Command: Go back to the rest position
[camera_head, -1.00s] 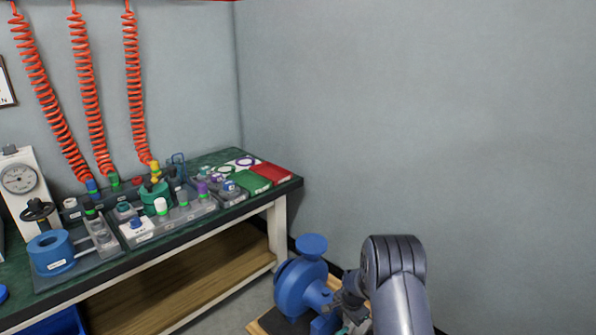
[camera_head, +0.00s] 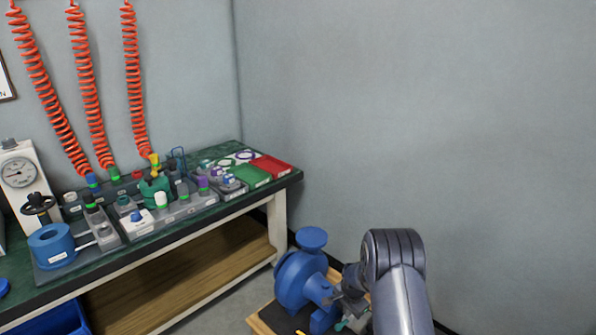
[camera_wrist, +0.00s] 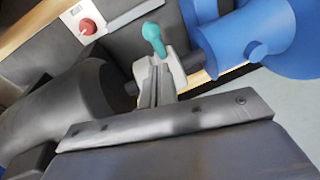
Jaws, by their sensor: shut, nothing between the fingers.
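In the head view, the blue pump (camera_head: 303,275) stands on a wooden-edged base at the bottom middle. My arm comes in from the lower right and hides part of the area around my gripper.
Red coiled hoses (camera_head: 88,85) hang above. The wall at right is bare.

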